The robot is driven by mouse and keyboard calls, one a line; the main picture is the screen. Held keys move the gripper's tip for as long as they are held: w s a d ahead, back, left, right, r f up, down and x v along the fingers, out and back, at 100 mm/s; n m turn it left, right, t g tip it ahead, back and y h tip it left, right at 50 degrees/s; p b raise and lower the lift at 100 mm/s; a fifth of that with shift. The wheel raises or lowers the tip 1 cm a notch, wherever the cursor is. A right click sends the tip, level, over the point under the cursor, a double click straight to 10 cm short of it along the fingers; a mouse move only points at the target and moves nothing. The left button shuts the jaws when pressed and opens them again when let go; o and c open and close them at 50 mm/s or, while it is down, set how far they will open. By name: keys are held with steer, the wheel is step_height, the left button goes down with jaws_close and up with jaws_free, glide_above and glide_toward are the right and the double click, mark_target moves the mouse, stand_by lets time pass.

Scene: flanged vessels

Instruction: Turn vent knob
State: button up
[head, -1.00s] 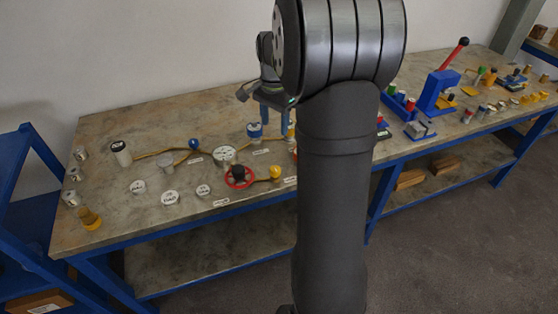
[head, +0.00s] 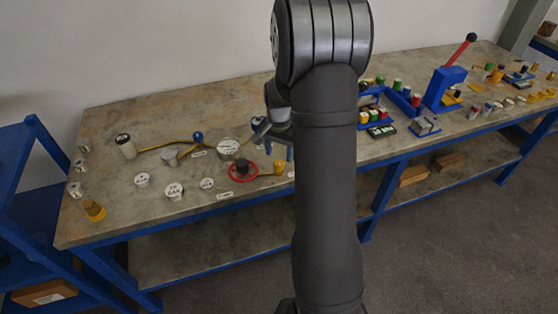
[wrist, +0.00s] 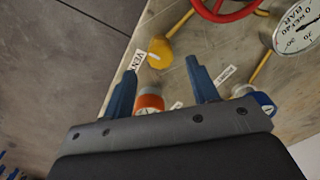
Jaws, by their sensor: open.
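The vent knob is a yellow rounded knob (head: 279,166) at the end of a short yellow stem, near the bench's front edge. In the wrist view the knob (wrist: 160,52) is beside a white label reading VENT (wrist: 134,64). My gripper (head: 276,149) is above the bench just behind the knob in the head view, partly hidden by my arm. In the wrist view my gripper (wrist: 165,56) is open, with its two blue fingers apart. The knob appears between and beyond the fingertips, apparently not touched. Nothing is held.
A red handwheel (head: 242,170) stands left of the knob, with a gauge (head: 228,147) behind it. In the wrist view an orange-banded cylinder (wrist: 149,102) shows between the fingers and a blue-banded one (wrist: 262,102) right of them. A yellow stem with a blue knob (head: 197,136) lies farther left.

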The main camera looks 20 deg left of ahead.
mark_target(279, 162)
steer(key=shift+f, duration=2.2)
steer(key=shift+c, duration=0.4)
steer(key=c, duration=0.9)
